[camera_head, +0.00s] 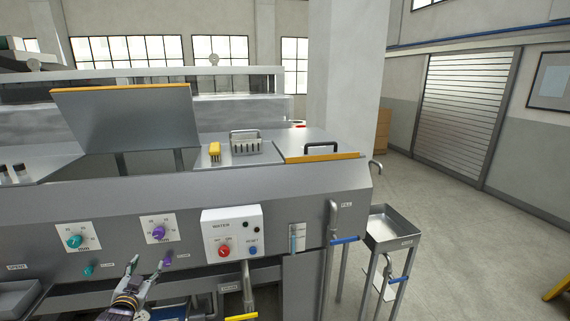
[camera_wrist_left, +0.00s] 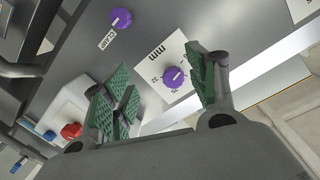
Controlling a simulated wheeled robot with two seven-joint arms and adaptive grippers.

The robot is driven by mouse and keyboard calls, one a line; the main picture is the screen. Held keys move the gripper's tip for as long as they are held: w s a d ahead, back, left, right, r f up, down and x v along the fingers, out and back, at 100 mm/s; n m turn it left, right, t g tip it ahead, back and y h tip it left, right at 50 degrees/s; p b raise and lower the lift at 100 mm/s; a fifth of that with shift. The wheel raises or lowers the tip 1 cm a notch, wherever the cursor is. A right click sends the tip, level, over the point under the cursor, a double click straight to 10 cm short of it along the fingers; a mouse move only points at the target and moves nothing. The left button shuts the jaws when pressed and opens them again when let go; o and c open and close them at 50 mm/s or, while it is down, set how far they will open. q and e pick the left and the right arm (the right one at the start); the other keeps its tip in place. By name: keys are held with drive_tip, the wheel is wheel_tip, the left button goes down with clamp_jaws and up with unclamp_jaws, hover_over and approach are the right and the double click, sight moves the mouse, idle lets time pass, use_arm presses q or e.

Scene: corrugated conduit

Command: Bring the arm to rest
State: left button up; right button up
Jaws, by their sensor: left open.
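My left gripper (camera_head: 146,272) is in front of the grey machine's front panel (camera_head: 120,213), below the purple dial (camera_head: 158,232) and beside the small purple clamp knob (camera_head: 167,258). Its fingers are spread and nothing is between them. In the left wrist view the open gripper (camera_wrist_left: 165,95) has green-padded fingers. The purple dial (camera_wrist_left: 173,77) on its white mm plate shows between and beyond the fingertips, and the purple clamp knob (camera_wrist_left: 121,19) shows above left. I cannot tell the exact gap to the panel. My right gripper is not in view.
A teal dial (camera_head: 74,241) and teal knob (camera_head: 88,269) are to the left. The white water panel (camera_head: 232,234) with red and blue knobs is to the right. Pipes with blue and yellow handles stand near the tray stand (camera_head: 392,228). Open floor lies at right.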

use_arm(q)
drive_tip(key=s+f+n+g, duration=0.1)
drive_tip(key=s+f+g, duration=0.25)
drive_tip(key=f, duration=1.35)
drive_tip(key=s+f+g, duration=0.2)
drive_tip(key=s+f, duration=0.3)
drive_tip(key=f, duration=1.1)
drive_tip(key=s+d+f+g+h, duration=0.1)
drive_tip(key=s+d+f+g, duration=0.15)
drive_tip(key=s+f, duration=0.55)
drive_tip(key=s+d+f+g, duration=0.1)
drive_tip(key=s+d+f, duration=0.2)
drive_tip(key=s+f, duration=0.55)
drive_tip(key=s+d+f+g+b, duration=0.1)
drive_tip(key=s+d+f, duration=0.3)
drive_tip(key=s, duration=0.6)
drive_tip(key=s+d+f+g+h+b, duration=0.1)
drive_tip(key=s+d+f+g, duration=0.2)
drive_tip(key=s, duration=0.8)
drive_tip(key=s+d+f+g+h+b, duration=0.1)
drive_tip(key=s+d+f+g, duration=0.1)
drive_tip(key=s+d+f, duration=0.5)
drive_tip(key=s+f, duration=0.3)
drive_tip(key=shift+s+f+m+b, duration=0.3)
drive_tip(key=shift+s+f+m, duration=0.05)
drive_tip(key=shift+s+m, duration=0.05)
drive_tip(key=shift+a, duration=0.1)
